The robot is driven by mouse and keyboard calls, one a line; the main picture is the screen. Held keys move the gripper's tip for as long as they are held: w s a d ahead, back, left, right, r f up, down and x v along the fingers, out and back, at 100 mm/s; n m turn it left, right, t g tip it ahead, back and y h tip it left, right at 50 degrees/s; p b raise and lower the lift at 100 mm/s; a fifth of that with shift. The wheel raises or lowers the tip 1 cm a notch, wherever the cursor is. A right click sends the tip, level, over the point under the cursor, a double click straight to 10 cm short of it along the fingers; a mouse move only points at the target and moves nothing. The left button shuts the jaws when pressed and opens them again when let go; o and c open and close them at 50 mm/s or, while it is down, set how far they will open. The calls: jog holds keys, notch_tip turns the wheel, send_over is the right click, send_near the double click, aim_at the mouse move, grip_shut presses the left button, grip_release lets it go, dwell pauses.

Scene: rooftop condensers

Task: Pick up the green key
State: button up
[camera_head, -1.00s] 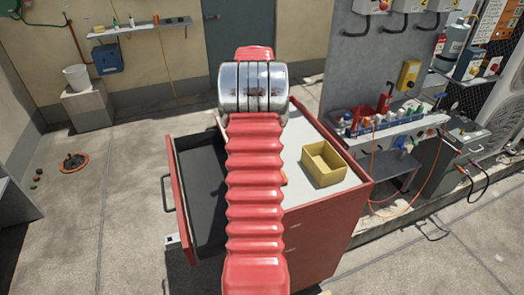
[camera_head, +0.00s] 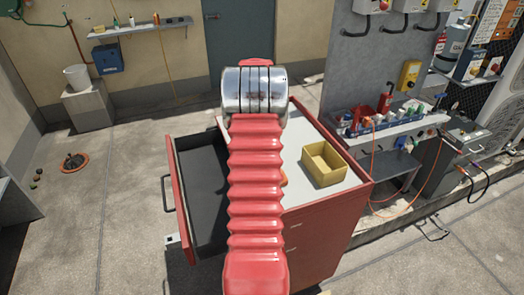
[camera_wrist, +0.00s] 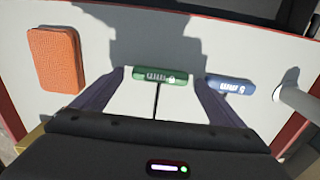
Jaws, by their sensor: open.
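In the wrist view the green key (camera_wrist: 160,76) lies on the light grey top of the red cabinet. It is a green bar with white marks and a dark thin shaft pointing toward my gripper. My gripper (camera_wrist: 160,82) is open, its two dark fingers on either side of the green key. I cannot tell how high the fingers are above the surface. A similar blue key (camera_wrist: 231,87) lies just right of the right finger. In the head view my arm hides the keys and the gripper.
An orange-brown case (camera_wrist: 55,59) lies left of the green key, and a whitish rounded object (camera_wrist: 298,103) lies at the right. The cabinet (camera_head: 318,225) has an open drawer (camera_head: 203,190) on its left and a yellow bin (camera_head: 324,164) on its top.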

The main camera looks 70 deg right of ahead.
jog(key=shift+f, duration=0.1)
jog(key=shift+c, duration=0.3)
jog(key=c, duration=1.2)
jog(key=shift+r, duration=5)
